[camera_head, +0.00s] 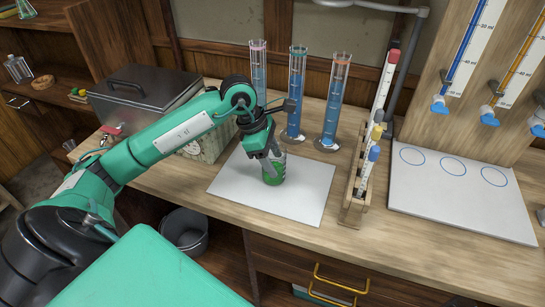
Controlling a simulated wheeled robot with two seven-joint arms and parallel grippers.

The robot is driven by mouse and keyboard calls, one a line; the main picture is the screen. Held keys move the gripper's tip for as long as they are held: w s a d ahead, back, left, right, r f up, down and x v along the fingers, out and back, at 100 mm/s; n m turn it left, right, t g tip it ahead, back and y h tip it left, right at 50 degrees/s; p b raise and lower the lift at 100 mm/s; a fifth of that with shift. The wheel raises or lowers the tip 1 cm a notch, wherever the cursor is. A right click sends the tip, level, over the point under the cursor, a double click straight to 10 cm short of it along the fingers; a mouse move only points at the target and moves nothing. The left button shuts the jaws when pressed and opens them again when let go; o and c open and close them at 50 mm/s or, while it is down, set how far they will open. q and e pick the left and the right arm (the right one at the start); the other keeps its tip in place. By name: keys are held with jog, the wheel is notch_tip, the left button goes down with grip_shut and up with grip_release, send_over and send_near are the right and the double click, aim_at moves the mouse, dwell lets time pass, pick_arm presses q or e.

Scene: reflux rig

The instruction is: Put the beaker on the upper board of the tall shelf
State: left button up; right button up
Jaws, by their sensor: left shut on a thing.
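The beaker (275,174) is clear glass with green liquid in it. It is upright at the upper middle of a white mat (292,204) on the wooden bench. My left gripper (272,162) comes down from above and is shut on the beaker, its fingers partly covering it. I cannot tell whether the beaker touches the mat or is just above it. The tall shelf is probably the wooden shelving at the far left (55,91), only partly in view. My right gripper is not in view.
Several tall cylinders with blue liquid (296,95) stand close behind the mat. A wooden rack (356,195) with capped tubes stands right of it. A metal box (145,92) is at the back left. A white board with blue circles (462,195) lies at the right.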

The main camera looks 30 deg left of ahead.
pick_arm(q)
jog(key=o, duration=1.1)
jog(key=shift+f, duration=0.1)
